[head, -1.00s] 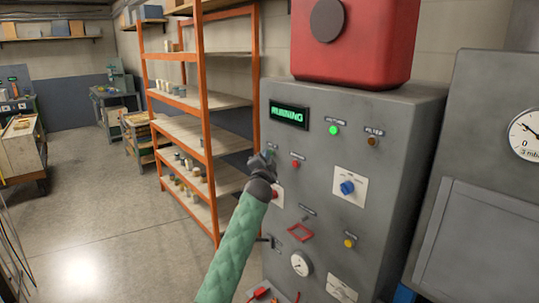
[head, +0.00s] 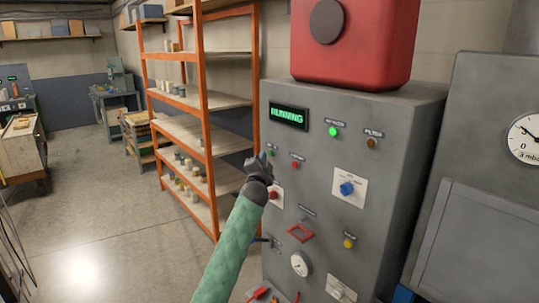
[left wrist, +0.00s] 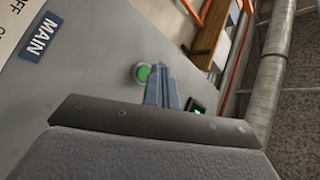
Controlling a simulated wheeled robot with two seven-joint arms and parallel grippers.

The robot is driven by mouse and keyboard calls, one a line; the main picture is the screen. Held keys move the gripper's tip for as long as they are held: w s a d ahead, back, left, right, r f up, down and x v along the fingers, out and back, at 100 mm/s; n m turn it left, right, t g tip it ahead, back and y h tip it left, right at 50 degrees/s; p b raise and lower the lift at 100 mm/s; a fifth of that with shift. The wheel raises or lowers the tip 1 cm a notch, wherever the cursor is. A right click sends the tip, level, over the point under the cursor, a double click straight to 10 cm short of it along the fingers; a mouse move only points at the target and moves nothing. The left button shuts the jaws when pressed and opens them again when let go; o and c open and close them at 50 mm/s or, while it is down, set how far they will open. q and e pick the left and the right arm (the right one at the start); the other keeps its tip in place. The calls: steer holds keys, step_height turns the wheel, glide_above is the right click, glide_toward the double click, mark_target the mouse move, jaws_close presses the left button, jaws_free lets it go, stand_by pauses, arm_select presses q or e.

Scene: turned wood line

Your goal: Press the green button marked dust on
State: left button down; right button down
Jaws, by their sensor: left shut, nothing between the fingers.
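A grey control cabinet (head: 380,165) stands at the right of the head view. In the left wrist view a round green button (left wrist: 143,73) with a pale rim sits on its grey panel. My left gripper (head: 262,160) is at the upper left part of the panel, its fingers shut and empty. In the left wrist view the gripper fingertips (left wrist: 160,70) are just right of the green button; I cannot tell whether they touch it. In the head view the gripper covers most of that spot. The button's own label is not readable. My right gripper is not in view.
The panel carries a green display (head: 288,115) reading RUNNING, a lit green lamp (head: 333,131), a small red button (head: 294,164), a blue knob (head: 347,188) and a yellow button (head: 349,242). An orange shelf rack (head: 204,110) stands left of the cabinet. The floor at left is clear.

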arm_select(q)
steer(key=s+a+p, duration=0.1)
steer(key=a, duration=0.1)
steer(key=s+a+p, duration=0.1)
steer(key=s+a, duration=0.1)
steer(key=shift+a, duration=0.1)
stand_by(0.4)
stand_by(0.6)
